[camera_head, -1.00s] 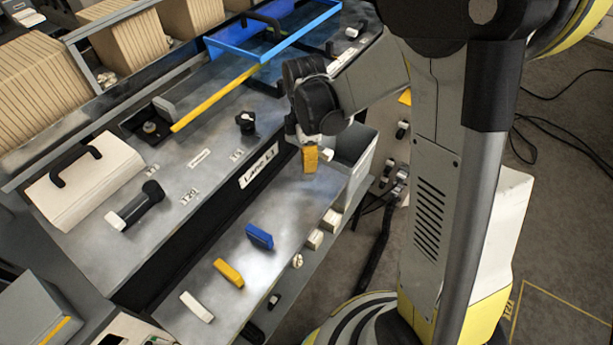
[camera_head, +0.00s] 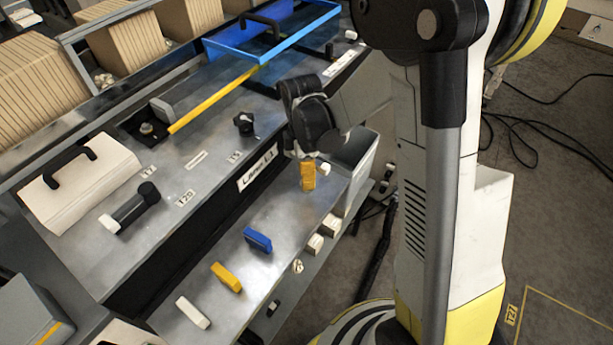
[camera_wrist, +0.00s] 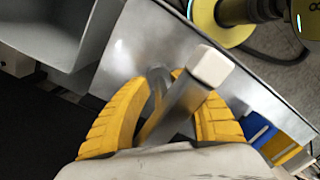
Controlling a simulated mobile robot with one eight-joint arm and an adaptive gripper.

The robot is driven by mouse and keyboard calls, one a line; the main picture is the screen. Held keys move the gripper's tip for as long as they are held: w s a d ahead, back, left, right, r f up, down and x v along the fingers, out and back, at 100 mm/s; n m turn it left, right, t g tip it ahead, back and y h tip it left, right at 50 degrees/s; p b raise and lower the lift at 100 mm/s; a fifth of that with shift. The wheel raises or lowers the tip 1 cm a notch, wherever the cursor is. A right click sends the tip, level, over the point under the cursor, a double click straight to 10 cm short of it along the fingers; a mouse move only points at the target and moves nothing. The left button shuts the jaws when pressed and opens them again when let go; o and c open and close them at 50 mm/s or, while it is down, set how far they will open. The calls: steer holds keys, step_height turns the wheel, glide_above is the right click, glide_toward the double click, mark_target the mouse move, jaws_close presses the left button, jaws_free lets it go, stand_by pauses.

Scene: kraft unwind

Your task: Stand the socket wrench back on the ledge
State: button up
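A grey-shafted tool with a white block end, which I take for the socket wrench (camera_wrist: 208,68), lies between the yellow fingers of my gripper (camera_wrist: 165,118) in the wrist view. The fingers close around its shaft, and its white end points away from my wrist. In the head view, my gripper (camera_head: 308,175) hangs above the far end of the lower metal ledge (camera_head: 215,305), with the white end (camera_head: 325,168) showing just right of the fingers. The rest of the tool is hidden there. I cannot tell whether it touches the ledge.
Blue (camera_head: 257,240), yellow (camera_head: 227,277) and white (camera_head: 193,312) blocks stand in a row on the ledge. A grey bin (camera_head: 358,158) is close beside my gripper. The ledge between gripper and blue block is clear.

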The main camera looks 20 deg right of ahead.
steer(key=shift+r, duration=0.1)
steer(key=r+p, duration=0.1)
steer(key=r, duration=0.3)
steer(key=r+p, duration=0.1)
steer(key=r, duration=0.3)
steer(key=r+p, duration=0.2)
steer(key=r, duration=0.2)
steer(key=shift+w+a+r, duration=0.1)
steer(key=shift+w+r, duration=0.05)
steer(key=shift+w, duration=0.2)
steer(key=s+r+m+t, duration=0.8)
steer(key=s+r+m, duration=0.2)
steer(key=s+m, duration=0.3)
steer(key=m, duration=0.2)
steer(key=shift+s+m, duration=0.25)
steer(key=shift+m, duration=0.15)
